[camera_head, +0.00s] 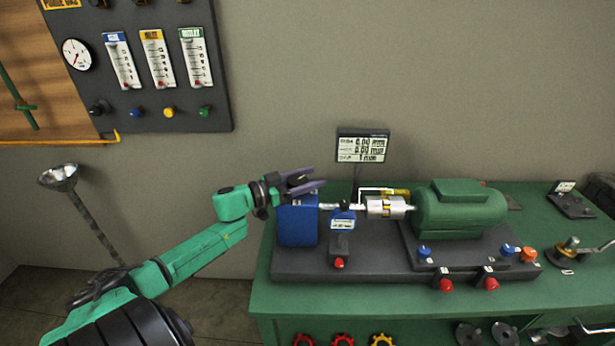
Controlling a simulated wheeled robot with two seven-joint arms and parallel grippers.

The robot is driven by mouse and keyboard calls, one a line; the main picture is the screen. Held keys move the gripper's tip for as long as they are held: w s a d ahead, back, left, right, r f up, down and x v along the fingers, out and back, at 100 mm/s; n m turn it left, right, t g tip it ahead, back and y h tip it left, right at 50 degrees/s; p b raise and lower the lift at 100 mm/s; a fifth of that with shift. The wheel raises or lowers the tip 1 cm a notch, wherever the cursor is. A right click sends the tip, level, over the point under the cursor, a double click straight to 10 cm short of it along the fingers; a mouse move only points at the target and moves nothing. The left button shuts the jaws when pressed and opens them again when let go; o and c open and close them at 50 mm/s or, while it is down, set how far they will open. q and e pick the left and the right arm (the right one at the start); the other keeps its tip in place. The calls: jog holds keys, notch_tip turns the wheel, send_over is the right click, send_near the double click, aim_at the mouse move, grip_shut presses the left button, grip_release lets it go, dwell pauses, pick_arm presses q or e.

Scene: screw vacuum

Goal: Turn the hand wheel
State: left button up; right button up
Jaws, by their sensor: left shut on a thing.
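My left gripper (301,184) reaches in from the left on its green arm. Its dark purple fingers lie at the top edge of a blue box-shaped unit (298,222) on the green bench. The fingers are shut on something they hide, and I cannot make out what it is. No hand wheel shows clearly; one may be hidden behind the gripper or the blue unit. A shaft runs right from the blue unit to a silver coupling (388,207) and a green motor (460,210). My right gripper is not in view.
A small display (361,146) stands behind the shaft. Red push buttons (446,285) line the dark base's front. A brass-topped device with a handle (568,252) sits at the bench's right. A gauge panel (150,65) hangs at upper left. A metal funnel (59,178) stands left.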

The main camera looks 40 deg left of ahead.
pick_arm(q)
jog(key=m+g+h+b, duration=0.1)
jog(key=m+h+b, duration=0.1)
jog(key=m+g+h+b, duration=0.1)
jog(key=g+h+b, duration=0.1)
jog(key=b, duration=0.1)
jog(key=s+d+m+g+h+b, duration=0.1)
jog(key=m+g+h+b, duration=0.1)
jog(key=b, duration=0.1)
jog(key=shift+f+m+h, duration=0.3)
jog(key=shift+s+d+r+m+g+h+b, duration=0.1)
jog(key=shift+d+r+m+g+h+b, duration=0.1)
jog(key=shift+m+g+h+b, duration=0.55)
jog(key=shift+s+d+m+g+h+b, duration=0.15)
jog(key=shift+m+g+h, duration=0.2)
jog(key=shift+g, duration=0.4)
jog(key=shift+s+m+g+h+b, duration=0.2)
jog(key=shift+m+g, duration=0.2)
jog(key=shift+g, duration=0.3)
jog(key=o, duration=1.4)
jog(key=shift+r, duration=0.15)
